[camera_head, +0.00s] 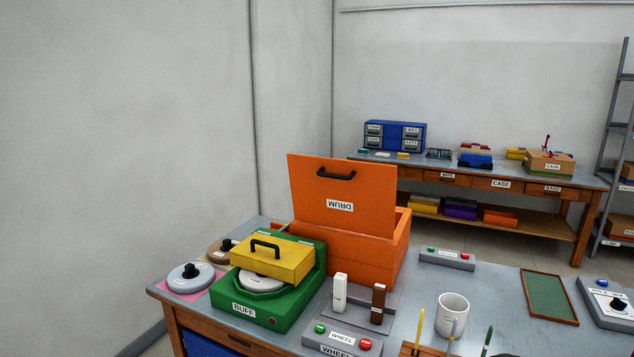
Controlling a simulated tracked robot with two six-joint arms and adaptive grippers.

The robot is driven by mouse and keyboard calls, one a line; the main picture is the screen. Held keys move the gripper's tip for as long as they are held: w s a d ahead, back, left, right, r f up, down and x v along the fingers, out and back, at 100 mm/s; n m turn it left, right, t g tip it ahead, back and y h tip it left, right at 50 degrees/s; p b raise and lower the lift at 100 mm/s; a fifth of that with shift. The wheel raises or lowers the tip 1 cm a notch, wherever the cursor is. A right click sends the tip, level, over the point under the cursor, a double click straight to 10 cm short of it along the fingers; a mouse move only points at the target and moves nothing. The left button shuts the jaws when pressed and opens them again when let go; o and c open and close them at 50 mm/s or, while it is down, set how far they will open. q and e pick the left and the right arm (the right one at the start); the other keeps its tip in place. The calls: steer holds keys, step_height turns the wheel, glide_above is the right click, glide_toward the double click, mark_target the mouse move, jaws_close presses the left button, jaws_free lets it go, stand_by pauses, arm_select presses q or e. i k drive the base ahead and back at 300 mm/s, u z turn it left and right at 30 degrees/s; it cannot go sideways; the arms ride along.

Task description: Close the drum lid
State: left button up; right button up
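The orange drum box (368,262) stands near the back of the workbench. Its orange lid (345,190) is open and stands nearly upright. The lid carries a black handle (336,175) near its top edge and an upside-down DRUM label below it. The inside of the box is mostly hidden behind its walls and the lid. Neither of my grippers is in view.
A green BUFF box (262,312) with a raised yellow lid (275,258) stands close in front of the drum. White and brown blocks (340,292) stand in front too. A WHEEL button panel (342,340), a mug (452,314) and a green tray (549,296) are nearby.

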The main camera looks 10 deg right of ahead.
mark_target(359, 197)
steer(key=z, duration=0.15)
steer(key=i, duration=0.9)
steer(key=u, duration=0.05)
